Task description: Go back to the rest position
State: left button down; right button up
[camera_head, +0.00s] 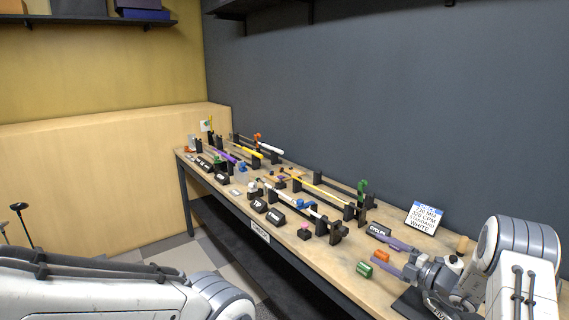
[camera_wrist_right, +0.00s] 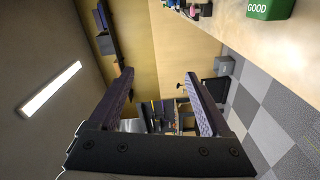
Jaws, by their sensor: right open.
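My right gripper (camera_head: 379,252) is at the right end of the workbench (camera_head: 325,268) in the head view, its two purple fingers spread apart. In the right wrist view the open fingers (camera_wrist_right: 159,76) stand wide apart with nothing between them. A small orange block (camera_head: 382,256) and a green block (camera_head: 364,269) appear near the fingertips in the head view. I cannot tell how close they are. My left arm crosses the lower left of the head view; its gripper is out of frame.
Several clubs lie on black stands along the bench, one with a yellow shaft (camera_head: 318,190). A white sign (camera_head: 424,216) stands at the back right against the grey wall. The green "GOOD" bin (camera_wrist_right: 270,8) shows in the wrist view. Tiled floor lies left of the bench.

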jog(key=s+a+r+n+g+y+b, duration=0.1)
jog(key=s+a+n+g, duration=0.25)
jog(key=a+n, duration=0.35)
jog(key=s+a+n+g+y+b, duration=0.15)
jog(key=a+n+g, duration=0.25)
jog(key=a, duration=0.4)
jog(key=s+a+n+g+h+b, duration=0.25)
jog(key=s+a+n+g, duration=0.45)
jog(key=s+a+n, duration=0.6)
jog(key=s+a+f+n+g+h+b, duration=0.15)
jog(key=s+n+h, duration=0.35)
jog(key=s+n, duration=0.7)
jog(key=s+d+f+n+t+h+b, duration=0.1)
jog(key=s+d+f+n+h, duration=0.1)
jog(key=s+n, duration=0.4)
jog(key=s+d+f+n+t+h+b, duration=0.1)
jog(key=s+n, duration=0.5)
jog(key=n, duration=0.7)
jog(key=d+f+h+b, duration=0.1)
jog(key=d+h, duration=0.1)
jog(key=d, duration=0.1)
jog(key=shift+s+n+t+h, duration=0.15)
jog(key=shift+n+t+h, duration=0.15)
jog(key=shift+c, duration=0.4)
